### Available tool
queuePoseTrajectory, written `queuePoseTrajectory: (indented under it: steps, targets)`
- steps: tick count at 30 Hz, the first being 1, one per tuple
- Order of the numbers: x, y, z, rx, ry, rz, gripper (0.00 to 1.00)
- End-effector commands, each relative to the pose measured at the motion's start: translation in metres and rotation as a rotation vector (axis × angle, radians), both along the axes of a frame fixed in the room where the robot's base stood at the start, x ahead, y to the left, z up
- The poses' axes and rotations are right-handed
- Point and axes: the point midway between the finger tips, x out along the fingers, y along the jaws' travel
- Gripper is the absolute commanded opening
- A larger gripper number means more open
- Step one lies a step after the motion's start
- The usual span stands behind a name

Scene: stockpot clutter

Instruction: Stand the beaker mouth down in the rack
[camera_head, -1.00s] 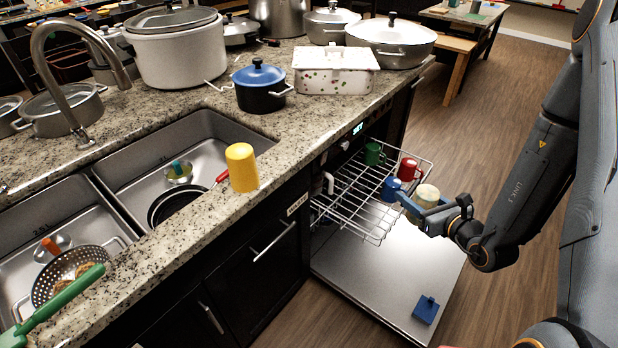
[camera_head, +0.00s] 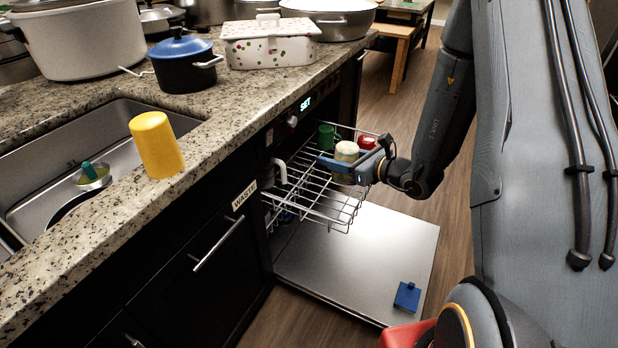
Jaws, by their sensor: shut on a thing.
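A cream beaker (camera_head: 346,151) is held by my gripper (camera_head: 345,165). The jaws are shut around its side. It looks roughly upright, with a pale rounded end on top; which end is its mouth is not clear. It is over the right part of the pulled-out wire rack (camera_head: 312,207), and I cannot tell whether it touches the wires. A green mug (camera_head: 326,136) and a red mug (camera_head: 367,142) stand at the rack's back. The red one is partly hidden by my gripper.
A yellow tumbler (camera_head: 157,145) stands on the counter edge by the sink. The open dishwasher door (camera_head: 360,255) lies below the rack with a blue block (camera_head: 407,296) on it. The rack's front left part is empty. A blue-lidded pot (camera_head: 184,65) stands on the counter.

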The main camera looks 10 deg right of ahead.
Motion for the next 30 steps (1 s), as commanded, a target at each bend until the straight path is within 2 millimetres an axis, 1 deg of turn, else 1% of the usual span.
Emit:
queuePoseTrajectory:
  steps: [1, 9, 15, 21, 25, 26, 30]
  targets:
    - [0.009, 0.000, -0.013, -0.002, -0.003, 0.009, 0.27]
    - [0.039, 0.003, -0.038, -0.013, -0.001, 0.053, 0.27]
    - [0.057, 0.005, -0.054, -0.027, 0.001, 0.080, 0.27]
    - [0.066, 0.006, -0.062, -0.036, 0.005, 0.094, 0.27]
    - [0.068, 0.006, -0.067, -0.039, 0.008, 0.097, 0.27]
    - [0.068, 0.006, -0.070, -0.038, 0.009, 0.098, 0.27]
    - [0.068, 0.006, -0.095, -0.037, 0.010, 0.097, 0.27]
